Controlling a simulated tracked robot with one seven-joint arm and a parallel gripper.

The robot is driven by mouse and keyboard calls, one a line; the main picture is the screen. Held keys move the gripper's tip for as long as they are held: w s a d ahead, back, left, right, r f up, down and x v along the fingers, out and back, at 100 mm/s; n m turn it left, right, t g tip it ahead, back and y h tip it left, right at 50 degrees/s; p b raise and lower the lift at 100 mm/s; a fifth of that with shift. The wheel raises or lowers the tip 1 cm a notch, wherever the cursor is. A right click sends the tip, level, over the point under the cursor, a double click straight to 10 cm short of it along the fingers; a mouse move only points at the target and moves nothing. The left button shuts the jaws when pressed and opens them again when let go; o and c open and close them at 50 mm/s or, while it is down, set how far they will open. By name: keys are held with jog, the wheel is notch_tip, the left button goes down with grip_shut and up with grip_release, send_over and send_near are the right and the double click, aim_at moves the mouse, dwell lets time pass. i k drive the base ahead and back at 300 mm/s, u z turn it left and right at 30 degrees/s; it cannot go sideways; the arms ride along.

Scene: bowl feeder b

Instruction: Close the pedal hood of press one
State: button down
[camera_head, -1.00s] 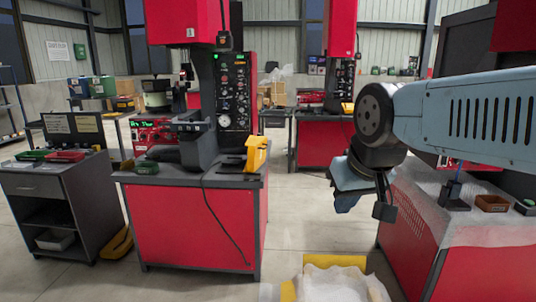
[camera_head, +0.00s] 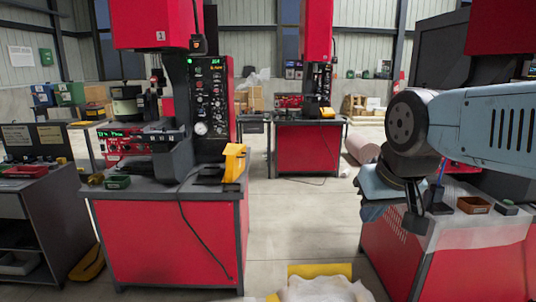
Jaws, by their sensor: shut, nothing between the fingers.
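Press one (camera_head: 160,25) is a tall red machine marked 1, left of centre, on a red bench (camera_head: 165,240) with a grey top. A yellow hooded piece (camera_head: 234,163), which looks like the pedal hood, stands on the front right corner of that bench top. A dark cable hangs from near it down the bench front. I cannot tell clearly how far the hood is open.
A dark cabinet (camera_head: 35,225) stands left of press one, with a yellow piece (camera_head: 88,262) on the floor between them. Another red press (camera_head: 310,145) stands behind. A red bench (camera_head: 410,245) is below my arm.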

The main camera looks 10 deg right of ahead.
aim_at(236, 154)
jog(key=z, duration=0.2)
jog(key=i, duration=1.15)
jog(key=u, duration=0.65)
